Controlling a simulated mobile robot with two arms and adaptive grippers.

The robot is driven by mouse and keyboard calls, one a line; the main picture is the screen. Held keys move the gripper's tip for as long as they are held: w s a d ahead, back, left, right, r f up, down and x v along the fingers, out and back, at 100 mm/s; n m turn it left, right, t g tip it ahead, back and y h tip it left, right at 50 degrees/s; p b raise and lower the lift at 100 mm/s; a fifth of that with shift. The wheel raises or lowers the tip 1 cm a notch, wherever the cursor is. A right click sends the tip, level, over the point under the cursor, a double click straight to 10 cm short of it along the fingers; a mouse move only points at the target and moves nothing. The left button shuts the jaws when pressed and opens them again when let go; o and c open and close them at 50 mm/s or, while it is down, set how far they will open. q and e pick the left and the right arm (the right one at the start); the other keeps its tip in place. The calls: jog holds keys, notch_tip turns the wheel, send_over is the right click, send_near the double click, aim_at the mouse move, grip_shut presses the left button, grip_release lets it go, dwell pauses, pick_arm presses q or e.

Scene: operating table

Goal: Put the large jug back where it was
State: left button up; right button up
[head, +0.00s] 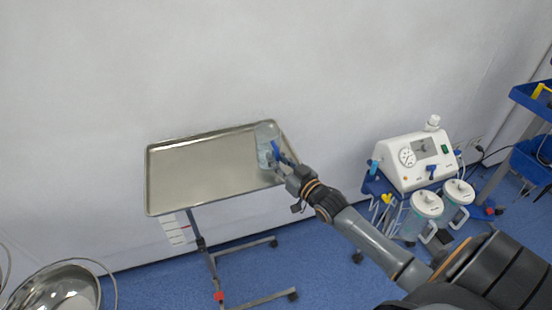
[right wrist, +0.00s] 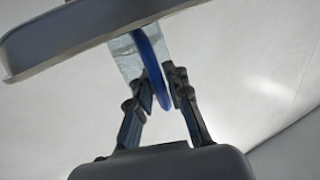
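The large jug (head: 265,148) is clear, with a blue handle. In the head view it is at the right end of a metal tray (head: 190,180). Whether its base touches the tray cannot be told. My right gripper (head: 282,162) comes in from the lower right and is at the handle. In the right wrist view the handle lies between the two fingers (right wrist: 160,82), which look closed on it. The clear body of the jug (right wrist: 126,60) is partly hidden there by a grey tray edge (right wrist: 60,42). My left gripper is not in view.
The tray is on a wheeled stand (head: 203,250) against a white wall. The tray's left and middle are empty. A white suction machine (head: 415,160) with lidded canisters (head: 425,208) stands to the right, beside blue bins (head: 530,160). A metal bowl (head: 60,290) is at lower left.

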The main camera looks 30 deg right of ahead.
jog(key=shift+o, duration=0.7)
jog(key=shift+r, duration=0.25)
jog(key=s+d+b, duration=0.1)
jog(key=s+b, duration=0.1)
jog(key=s, duration=1)
jog(key=shift+f, duration=0.15)
